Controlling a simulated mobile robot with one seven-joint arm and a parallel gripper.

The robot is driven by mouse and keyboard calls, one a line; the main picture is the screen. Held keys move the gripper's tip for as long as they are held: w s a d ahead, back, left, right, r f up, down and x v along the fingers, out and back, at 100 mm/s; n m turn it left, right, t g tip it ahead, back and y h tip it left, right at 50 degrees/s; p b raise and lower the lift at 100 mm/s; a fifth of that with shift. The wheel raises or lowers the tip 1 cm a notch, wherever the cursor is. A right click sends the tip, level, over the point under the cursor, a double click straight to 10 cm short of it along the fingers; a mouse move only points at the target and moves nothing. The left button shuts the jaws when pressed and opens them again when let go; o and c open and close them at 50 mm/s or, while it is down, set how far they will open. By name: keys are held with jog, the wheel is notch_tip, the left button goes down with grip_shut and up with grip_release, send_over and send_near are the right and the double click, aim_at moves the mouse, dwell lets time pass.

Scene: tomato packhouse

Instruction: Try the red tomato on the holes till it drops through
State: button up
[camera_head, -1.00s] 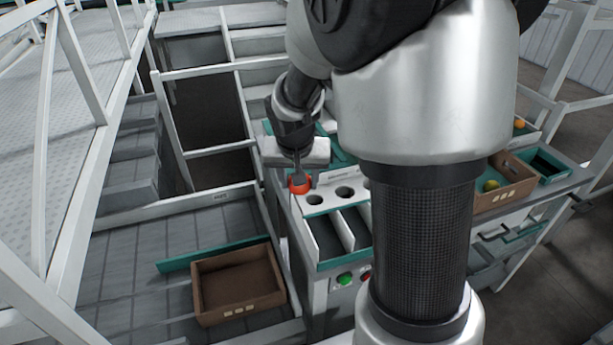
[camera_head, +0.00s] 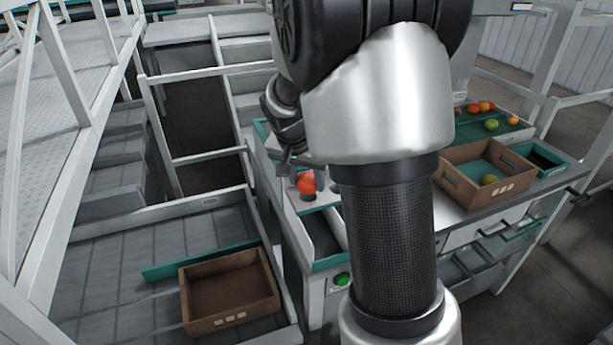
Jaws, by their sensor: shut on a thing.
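The red tomato (camera_head: 306,182) is at the left end of the white plate with holes (camera_head: 326,199), just behind or over a dark hole (camera_head: 307,197). I cannot tell whether it touches the plate. My gripper (camera_head: 304,177) is shut on the tomato from above. My arm hides part of the gripper and the rest of the plate with its other holes.
A brown crate (camera_head: 462,182) with a yellow-green tomato stands on the bench at right. Behind it, several red, orange and green tomatoes (camera_head: 487,107) lie on a green surface. An empty brown crate (camera_head: 184,300) sits at lower left. A green button (camera_head: 342,280) is on the bench front.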

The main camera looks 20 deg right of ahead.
aim_at(306, 178)
jog(key=shift+f, duration=0.6)
jog(key=shift+b, duration=0.35)
jog(key=o, duration=0.8)
jog(key=shift+r, duration=0.1)
dwell(0.9)
jog(key=shift+r+p, duration=2.15)
jog(key=shift+r, duration=1.35)
